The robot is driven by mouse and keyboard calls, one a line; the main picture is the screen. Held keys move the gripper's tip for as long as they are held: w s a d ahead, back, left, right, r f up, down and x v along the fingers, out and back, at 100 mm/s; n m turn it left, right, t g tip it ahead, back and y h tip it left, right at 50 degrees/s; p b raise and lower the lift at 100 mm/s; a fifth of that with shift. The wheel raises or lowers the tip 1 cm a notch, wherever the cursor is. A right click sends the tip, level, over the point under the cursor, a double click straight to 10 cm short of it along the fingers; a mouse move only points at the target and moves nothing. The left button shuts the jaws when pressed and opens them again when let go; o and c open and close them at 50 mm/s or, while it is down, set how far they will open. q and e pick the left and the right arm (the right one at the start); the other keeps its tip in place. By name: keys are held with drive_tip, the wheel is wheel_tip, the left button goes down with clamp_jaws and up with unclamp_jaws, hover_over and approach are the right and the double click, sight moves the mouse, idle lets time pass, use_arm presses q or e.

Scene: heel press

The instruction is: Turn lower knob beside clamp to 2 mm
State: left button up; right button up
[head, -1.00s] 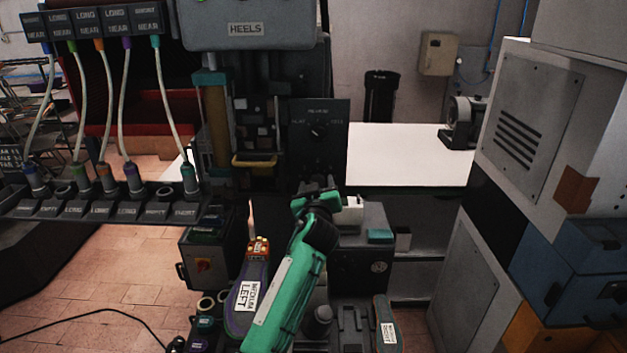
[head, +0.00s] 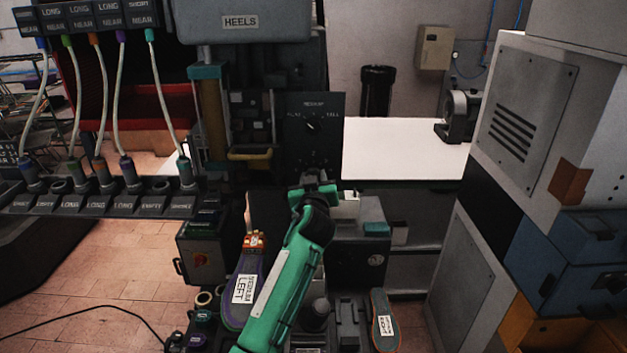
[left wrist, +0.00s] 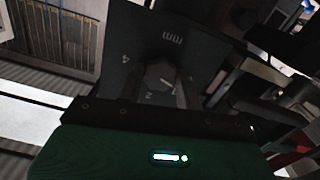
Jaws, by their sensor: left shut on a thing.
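The dark control panel (head: 334,108) stands right of the press in the head view. Its upper knob (head: 311,125) has a height scale around it. My left gripper (head: 317,187) is at the panel's lower part, below that knob, and hides the lower knob there. In the left wrist view the lower knob (left wrist: 165,82) shows dimly on a dark dial plate (left wrist: 125,45) marked "mm" with small numbers, seen upside down. The left gripper is shut on this knob. My right gripper is not in view.
The grey "HEELS" box (head: 240,22) hangs above the press. A shoe with a "LEFT" label (head: 243,288) lies left of my arm, another shoe (head: 384,318) right of it. A white tabletop (head: 405,150) is behind, and a tall grey cabinet (head: 525,115) stands at the right.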

use_arm(q)
drive_tip(key=shift+r+m+p, duration=0.1)
drive_tip(key=shift+m+p, duration=0.4)
drive_tip(key=shift+m, duration=6.7)
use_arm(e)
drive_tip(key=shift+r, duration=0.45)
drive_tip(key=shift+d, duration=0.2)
use_arm(q)
drive_tip(key=o, duration=1)
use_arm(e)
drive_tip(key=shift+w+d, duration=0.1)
